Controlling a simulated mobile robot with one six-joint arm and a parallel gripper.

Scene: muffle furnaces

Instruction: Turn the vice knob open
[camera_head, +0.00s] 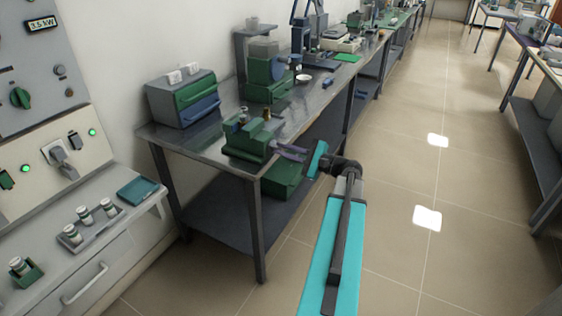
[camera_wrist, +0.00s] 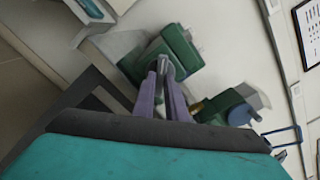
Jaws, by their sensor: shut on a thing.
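The green vice (camera_head: 247,142) stands at the near end of the metal bench, close to its front edge. My gripper (camera_head: 275,146) reaches in from the right, its two long fingers at the vice's right side. In the wrist view my gripper (camera_wrist: 163,68) has its fingertips close together on a small grey knob-like part at the green vice body (camera_wrist: 180,46). The fingers are shut on this part, which I take to be the vice knob. The fingertips hide most of it, and its turn angle cannot be told.
A green box (camera_head: 283,180) sits below the bench top. A furnace panel (camera_head: 60,155) is at left. The tiled floor (camera_head: 400,185) at right is clear.

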